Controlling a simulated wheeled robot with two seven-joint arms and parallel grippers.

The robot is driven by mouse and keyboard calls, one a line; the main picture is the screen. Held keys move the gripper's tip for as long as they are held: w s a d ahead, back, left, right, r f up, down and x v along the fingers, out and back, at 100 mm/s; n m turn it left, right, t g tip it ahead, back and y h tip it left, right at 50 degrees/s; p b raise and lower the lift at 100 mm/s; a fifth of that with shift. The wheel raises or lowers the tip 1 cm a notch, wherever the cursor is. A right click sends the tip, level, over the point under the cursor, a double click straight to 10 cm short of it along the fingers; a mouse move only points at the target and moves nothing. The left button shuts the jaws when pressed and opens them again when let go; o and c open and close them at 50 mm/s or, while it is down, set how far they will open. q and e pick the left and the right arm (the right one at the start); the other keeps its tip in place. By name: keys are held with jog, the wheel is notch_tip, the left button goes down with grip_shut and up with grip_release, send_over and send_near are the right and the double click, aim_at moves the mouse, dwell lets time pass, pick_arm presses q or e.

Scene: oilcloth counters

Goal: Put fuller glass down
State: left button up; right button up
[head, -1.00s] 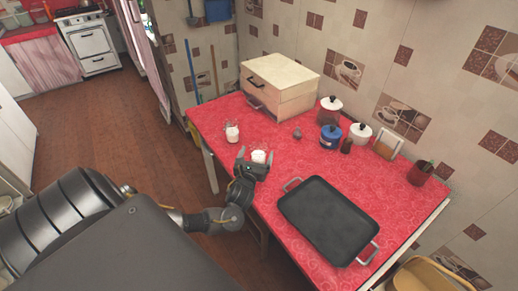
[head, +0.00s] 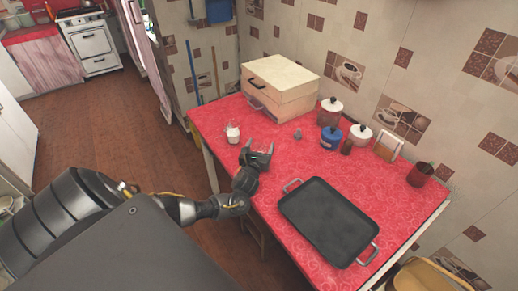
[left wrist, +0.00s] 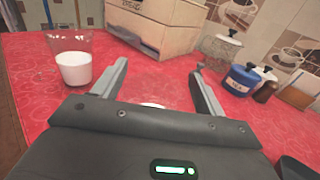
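My left gripper (head: 258,150) is over the red counter (head: 300,167), near its left edge. In the left wrist view its two fingers (left wrist: 158,85) are spread wide apart. A small white patch (left wrist: 152,105) shows low between them, at the edge of the gripper body. It looks like the white contents of a glass, mostly hidden by the gripper. A clear glass with white liquid (head: 233,133) stands upright on the counter, beyond the gripper; it also shows at left in the left wrist view (left wrist: 73,69). My right gripper is not in view.
A black tray with handles (head: 328,220) lies to the right. A wooden bread box (head: 280,85) stands at the back. Counter between gripper and canisters is mostly clear.

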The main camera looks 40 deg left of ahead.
pick_arm(q)
jog(key=c, duration=1.4)
jog(key=shift+r, duration=0.15)
jog(key=shift+s+d+r, duration=0.1)
jog(key=shift+s+r, duration=3.1)
jog(key=shift+s, duration=0.25)
jog(key=shift+s+d+r, duration=0.1)
jog(key=shift+s+r, duration=3.05)
jog(key=shift+s, duration=0.25)
jog(key=shift+s, duration=0.1)
